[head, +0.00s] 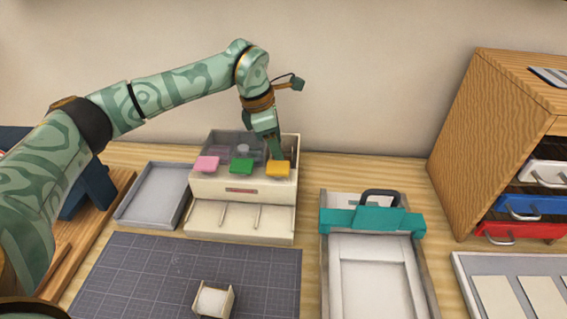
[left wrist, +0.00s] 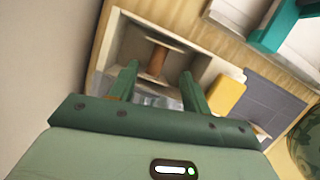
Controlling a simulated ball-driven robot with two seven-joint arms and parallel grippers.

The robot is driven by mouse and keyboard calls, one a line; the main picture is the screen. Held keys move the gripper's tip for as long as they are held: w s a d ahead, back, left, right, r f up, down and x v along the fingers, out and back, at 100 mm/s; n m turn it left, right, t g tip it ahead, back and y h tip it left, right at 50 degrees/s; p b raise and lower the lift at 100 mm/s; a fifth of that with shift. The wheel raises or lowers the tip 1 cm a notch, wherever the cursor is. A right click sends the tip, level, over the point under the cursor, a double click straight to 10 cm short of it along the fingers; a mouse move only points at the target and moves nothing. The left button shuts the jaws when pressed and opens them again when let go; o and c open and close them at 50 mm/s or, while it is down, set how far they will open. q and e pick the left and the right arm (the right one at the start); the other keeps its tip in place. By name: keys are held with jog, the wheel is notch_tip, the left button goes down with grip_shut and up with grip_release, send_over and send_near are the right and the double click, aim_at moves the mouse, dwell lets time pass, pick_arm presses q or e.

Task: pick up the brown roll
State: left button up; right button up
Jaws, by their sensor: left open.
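The brown roll (left wrist: 157,61) shows in the left wrist view as a short brown cylinder between two pale end discs, inside a compartment of the cream box (head: 242,188). My left gripper (left wrist: 159,72) is open, with one green finger on each side of the near end of the roll, and nothing is gripped. How far its fingertips are above the roll is hard to tell. In the head view the left gripper (head: 277,152) points down into the box's right compartment, behind the yellow block (head: 278,169). The roll is hidden there. My right gripper is not in view.
Pink (head: 206,164) and green (head: 241,166) blocks sit along the box front beside the yellow one. A grey tray (head: 152,195) stands left of the box. A dark cutting mat (head: 150,270) holds a small white-topped holder (head: 213,300).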

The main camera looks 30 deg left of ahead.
pick_arm(q)
jog(key=b+x, duration=0.1)
jog(key=x, duration=0.3)
jog(key=shift+w+a+f+b, duration=0.15)
jog(key=shift+w+f+b, duration=0.1)
jog(key=shift+f+b, duration=0.1)
jog(key=shift+s+r, duration=0.15)
jog(key=shift+r, duration=0.05)
grip_shut()
dwell(0.8)
